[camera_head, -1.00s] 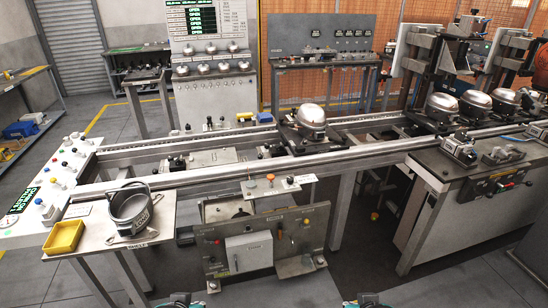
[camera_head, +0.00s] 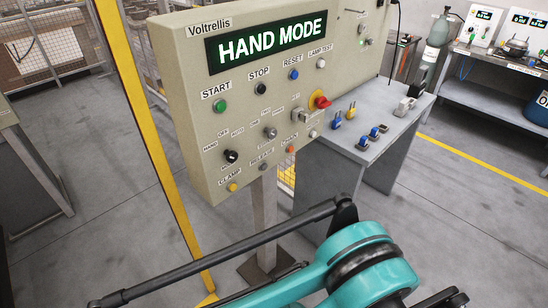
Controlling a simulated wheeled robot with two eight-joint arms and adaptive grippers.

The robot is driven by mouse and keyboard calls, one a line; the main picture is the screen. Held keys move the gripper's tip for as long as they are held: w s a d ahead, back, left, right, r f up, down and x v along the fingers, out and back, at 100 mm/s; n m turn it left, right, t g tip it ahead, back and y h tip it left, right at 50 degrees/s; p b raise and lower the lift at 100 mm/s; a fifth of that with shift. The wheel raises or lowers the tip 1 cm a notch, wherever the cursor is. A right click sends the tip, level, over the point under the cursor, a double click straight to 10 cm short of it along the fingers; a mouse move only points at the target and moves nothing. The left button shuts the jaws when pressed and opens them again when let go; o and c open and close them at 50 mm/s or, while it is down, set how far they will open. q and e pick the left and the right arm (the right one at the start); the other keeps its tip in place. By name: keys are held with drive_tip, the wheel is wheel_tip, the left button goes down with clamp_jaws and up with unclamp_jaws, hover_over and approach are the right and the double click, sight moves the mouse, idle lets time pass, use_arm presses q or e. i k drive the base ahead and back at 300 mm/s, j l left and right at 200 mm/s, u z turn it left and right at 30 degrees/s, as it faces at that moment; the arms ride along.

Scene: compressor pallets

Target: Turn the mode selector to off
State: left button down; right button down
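The mode selector (camera_head: 231,156) is a black knob with a pale mark at the lower left of a beige control panel (camera_head: 190,100). Labels around it read HAND, OFF and AUTO. The panel's green-lit display (camera_head: 268,46) reads HAND MODE. The knob's exact pointing is too small to tell surely. A teal arm link of mine, with a black joint and a dark rod, crosses the bottom of the view, below and apart from the panel. I cannot make out either gripper, and nothing touches the selector.
Close to the selector are a green START button (camera_head: 221,106), a second selector (camera_head: 270,132), a yellow CLAMP button (camera_head: 233,187) and a red emergency stop (camera_head: 320,101). A yellow post (camera_head: 150,140) stands left of the panel. A grey bench (camera_head: 375,140) stands right.

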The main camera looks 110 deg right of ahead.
sight(232, 156)
drive_tip(key=z, duration=3.55)
